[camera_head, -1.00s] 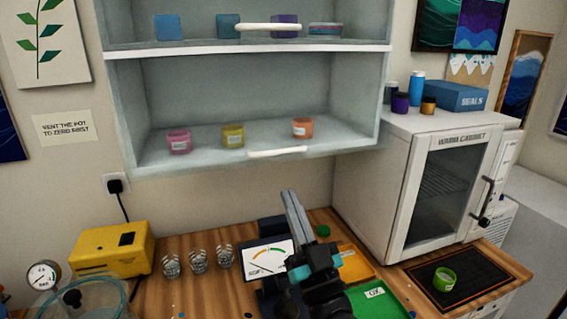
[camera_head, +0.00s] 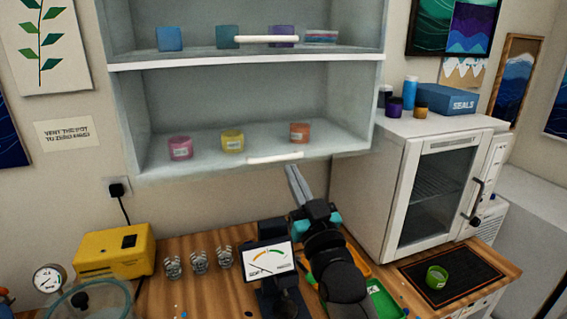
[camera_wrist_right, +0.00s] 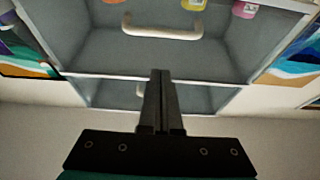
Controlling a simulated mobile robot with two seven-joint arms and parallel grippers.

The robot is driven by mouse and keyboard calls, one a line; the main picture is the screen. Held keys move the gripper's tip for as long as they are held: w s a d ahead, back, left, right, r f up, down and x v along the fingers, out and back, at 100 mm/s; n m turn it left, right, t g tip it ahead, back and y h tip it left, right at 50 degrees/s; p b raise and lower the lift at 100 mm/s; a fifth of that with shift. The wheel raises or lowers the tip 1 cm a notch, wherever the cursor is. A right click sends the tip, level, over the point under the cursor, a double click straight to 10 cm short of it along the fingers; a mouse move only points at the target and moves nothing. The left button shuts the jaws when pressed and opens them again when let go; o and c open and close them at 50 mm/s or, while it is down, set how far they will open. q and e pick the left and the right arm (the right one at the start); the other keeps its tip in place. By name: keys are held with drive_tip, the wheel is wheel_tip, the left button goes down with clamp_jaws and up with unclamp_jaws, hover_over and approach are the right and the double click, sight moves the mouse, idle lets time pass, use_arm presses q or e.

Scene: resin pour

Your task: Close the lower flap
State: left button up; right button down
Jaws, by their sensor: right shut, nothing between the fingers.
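The wall cabinet (camera_head: 120,112) has two open-looking compartments. A white bar handle (camera_head: 275,158) sits at the front lower edge of the lower compartment. A flap panel there is hard to make out, and I cannot tell its angle. Handles also show in the right wrist view, a larger one (camera_wrist_right: 163,27) and a smaller one behind my fingers. My right gripper (camera_head: 291,168) is shut and empty. It points up just below the cabinet's lower edge, near the lower handle. Its fingers (camera_wrist_right: 163,72) stand upright against the grey cabinet surface in the wrist view. My left gripper is not in view.
Pink (camera_head: 180,148), yellow (camera_head: 232,141) and orange (camera_head: 299,132) jars stand in the lower compartment. The warm cabinet (camera_head: 400,135) is to the right of my arm. A gauge display (camera_head: 268,259), clear cups (camera_head: 198,262) and yellow box (camera_head: 114,250) are on the bench.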

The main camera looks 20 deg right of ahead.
drive_tip(key=w, duration=0.6)
drive_tip(key=shift+a+f, duration=0.15)
drive_tip(key=shift+f, duration=0.2)
